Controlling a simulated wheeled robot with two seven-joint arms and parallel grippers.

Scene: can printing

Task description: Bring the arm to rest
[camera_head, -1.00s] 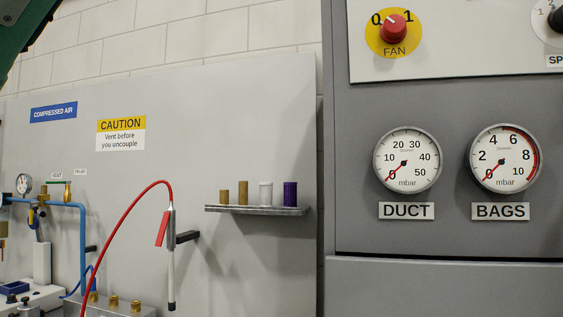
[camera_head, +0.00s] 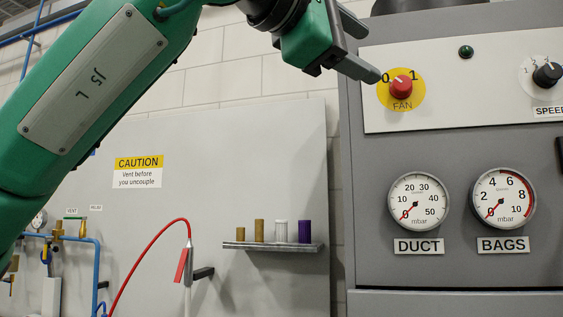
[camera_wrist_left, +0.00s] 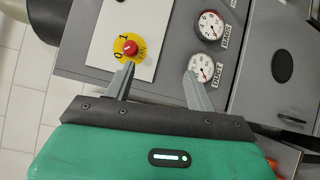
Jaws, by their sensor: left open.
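My left arm crosses the upper left of the head view. Its green gripper (camera_head: 373,52) is open and empty, with the lower finger's tip close to the left of the red FAN knob (camera_head: 401,87) on its yellow disc. I cannot tell whether the finger touches the knob. In the left wrist view the open gripper (camera_wrist_left: 159,71) has one finger by the FAN knob (camera_wrist_left: 130,48) and the other by the DUCT gauge (camera_wrist_left: 201,69); nothing is between them. My right gripper is not in view.
The grey cabinet holds the DUCT gauge (camera_head: 419,200) and the BAGS gauge (camera_head: 504,198), both needles near 0. The black SPEED knob (camera_head: 547,74) is at right. A small shelf (camera_head: 272,246) carries several cylinders. A red hose (camera_head: 140,256) hangs left.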

